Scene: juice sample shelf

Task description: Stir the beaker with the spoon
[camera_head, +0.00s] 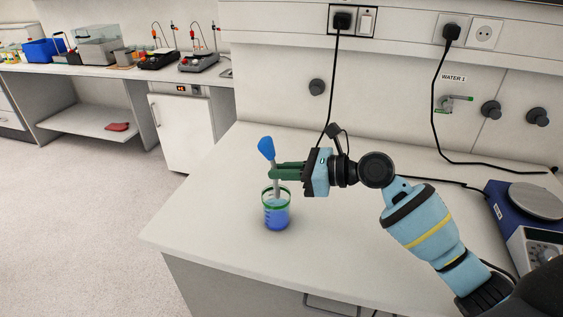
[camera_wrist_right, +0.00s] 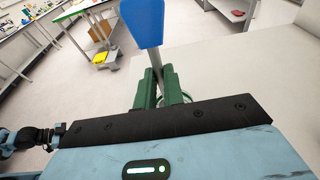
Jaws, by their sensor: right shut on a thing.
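The beaker (camera_head: 277,214) stands on the white bench top in the head view, with a green rim band and blue liquid inside. The spoon (camera_head: 266,148) has a blue end pointing up and a grey shaft running down into the beaker's mouth. My right gripper (camera_head: 275,171) is shut on the spoon's shaft just above the beaker rim. The right wrist view shows the spoon's blue end (camera_wrist_right: 143,22) close up, with the shaft between the green fingers (camera_wrist_right: 157,85). The spoon's lower end is hidden in the liquid. My left gripper is not in view.
A blue device with a round metal plate (camera_head: 534,202) stands on the bench at the right. Black cables (camera_head: 440,100) hang from wall sockets onto the bench. The bench (camera_head: 205,215) is bare left of the beaker, and its left edge is near.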

